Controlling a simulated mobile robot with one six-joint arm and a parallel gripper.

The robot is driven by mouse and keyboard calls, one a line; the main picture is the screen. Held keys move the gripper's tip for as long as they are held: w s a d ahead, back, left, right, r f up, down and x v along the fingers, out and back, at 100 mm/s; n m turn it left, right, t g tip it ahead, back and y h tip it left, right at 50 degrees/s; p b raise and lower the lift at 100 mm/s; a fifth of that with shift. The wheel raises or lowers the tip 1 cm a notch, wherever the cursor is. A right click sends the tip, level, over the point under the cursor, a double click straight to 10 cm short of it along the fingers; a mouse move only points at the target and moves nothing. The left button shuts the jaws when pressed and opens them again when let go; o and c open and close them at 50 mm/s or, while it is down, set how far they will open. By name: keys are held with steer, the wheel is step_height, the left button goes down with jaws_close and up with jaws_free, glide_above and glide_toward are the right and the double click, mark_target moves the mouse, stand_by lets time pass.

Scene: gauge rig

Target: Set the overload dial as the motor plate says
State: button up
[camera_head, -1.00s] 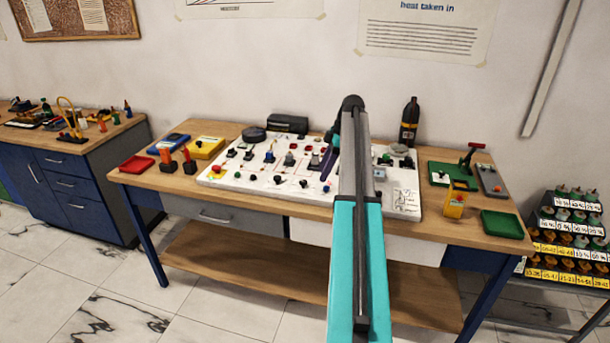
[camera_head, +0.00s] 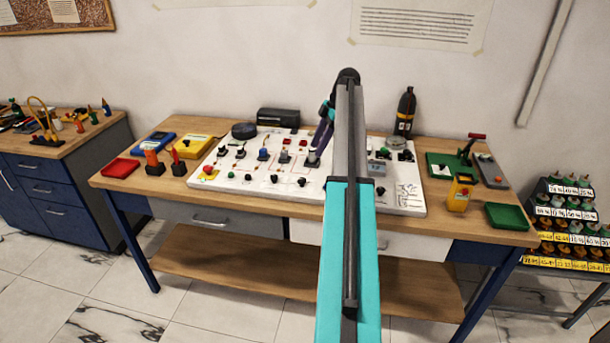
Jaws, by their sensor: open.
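A white panel board (camera_head: 236,181) lies on the wooden workbench and carries several knobs, dials and switches. I cannot tell which is the overload dial, and I cannot pick out a readable motor plate. A patch of fine print (camera_head: 408,194) at the board's right end is too small to read. My gripper (camera_head: 314,157) is purple and dark, and open. It points down over the middle of the board, close to a grey block; I cannot tell whether they touch. My teal and grey arm hides part of the board right of the gripper.
On the bench stand a red tray (camera_head: 121,168), a yellow case (camera_head: 184,146), a dark bottle (camera_head: 405,113), a yellow meter (camera_head: 460,192) and a green tray (camera_head: 507,216). A rack of labelled parts (camera_head: 568,225) stands right. A second bench (camera_head: 60,172) stands left.

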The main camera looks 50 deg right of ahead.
mark_target(303, 179)
steer(key=shift+f, duration=0.15)
steer(key=shift+p+x, duration=2.2)
steer(key=shift+x, duration=4.6)
steer(key=shift+d, duration=0.15)
steer(key=c, duration=1.1)
